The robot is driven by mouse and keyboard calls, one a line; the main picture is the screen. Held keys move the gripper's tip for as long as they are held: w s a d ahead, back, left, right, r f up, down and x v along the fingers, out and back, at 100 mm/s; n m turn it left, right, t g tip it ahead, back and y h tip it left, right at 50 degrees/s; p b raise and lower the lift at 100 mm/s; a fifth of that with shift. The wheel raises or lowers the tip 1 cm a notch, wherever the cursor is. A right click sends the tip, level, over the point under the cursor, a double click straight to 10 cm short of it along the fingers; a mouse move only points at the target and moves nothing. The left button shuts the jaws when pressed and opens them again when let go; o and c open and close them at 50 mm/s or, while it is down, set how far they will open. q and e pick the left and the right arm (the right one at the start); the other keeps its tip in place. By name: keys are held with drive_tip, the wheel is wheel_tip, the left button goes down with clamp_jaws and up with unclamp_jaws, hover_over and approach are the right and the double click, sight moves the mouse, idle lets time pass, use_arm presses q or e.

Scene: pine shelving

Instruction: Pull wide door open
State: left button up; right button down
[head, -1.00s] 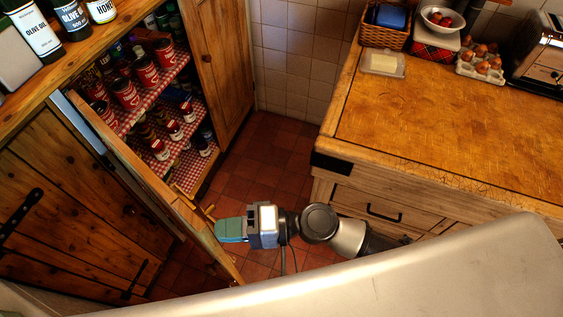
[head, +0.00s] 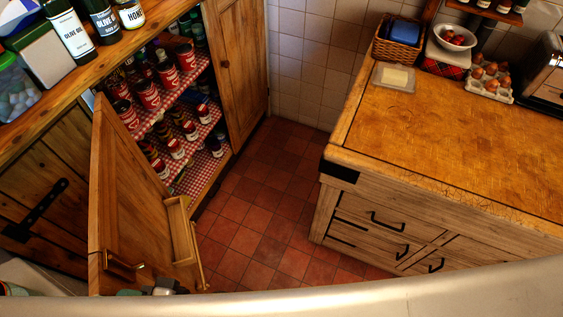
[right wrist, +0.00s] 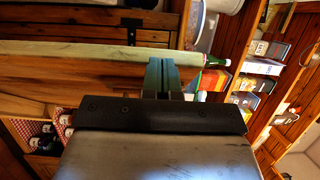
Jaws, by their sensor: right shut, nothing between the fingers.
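The wooden door (head: 130,215) stands swung well out from the cupboard, its inner face towards me. The cupboard's checked shelves (head: 185,95) with jars and tins are exposed. My right gripper shows in the right wrist view (right wrist: 162,74), its teal fingers shut and empty at the door's edge (right wrist: 80,48). I cannot tell whether they touch the door. In the head view only a bit of it shows at the bottom, by the door's lower end. My left gripper is out of view.
Another wooden door (head: 236,65) stands at the cupboard's right side. A butcher-block counter (head: 450,130) with drawers stands at the right. The tiled floor (head: 255,215) between is clear. Bottles (head: 72,30) stand on the cupboard top.

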drive_tip(key=shift+s+a, duration=0.2)
drive_tip(key=shift+a, duration=0.45)
drive_tip(key=shift+s+a, duration=0.2)
drive_tip(key=shift+a, duration=0.4)
